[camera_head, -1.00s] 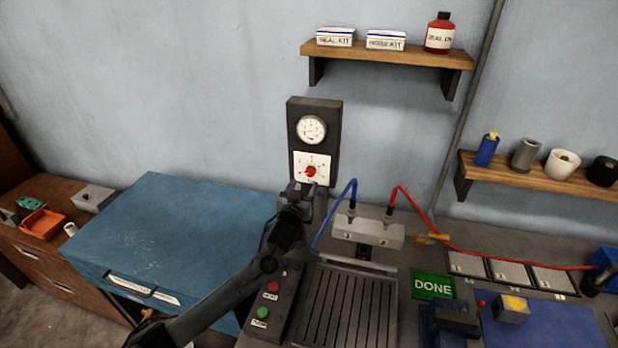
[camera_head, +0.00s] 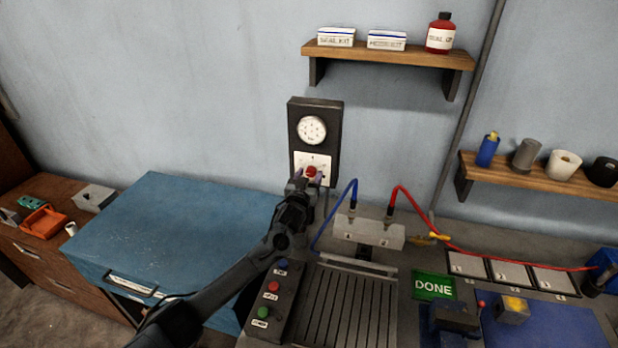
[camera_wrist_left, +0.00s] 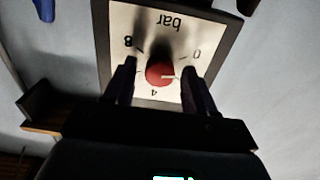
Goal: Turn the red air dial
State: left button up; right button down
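The red air dial (camera_head: 311,171) is a round knob on a white scale plate (camera_head: 325,161), below a round gauge (camera_head: 312,130) on a dark wall panel. My left gripper (camera_head: 308,179) is up at the dial. In the left wrist view the red dial (camera_wrist_left: 159,75) sits between the two fingers of my left gripper (camera_wrist_left: 158,80), which are open with a small gap on each side. The plate shows upside down there, with "bar", 8, 0 and 4. A pale pointer mark on the dial points right in that view. My right gripper is not in view.
A blue cabinet (camera_head: 190,235) stands left of my left arm. A button box (camera_head: 270,300) and slotted plate (camera_head: 345,305) lie below. A metal block (camera_head: 368,232) with blue and red hoses stands to the right. A wooden shelf (camera_head: 385,54) hangs above.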

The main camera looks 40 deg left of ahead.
pick_arm(q)
jog(key=c, duration=0.9)
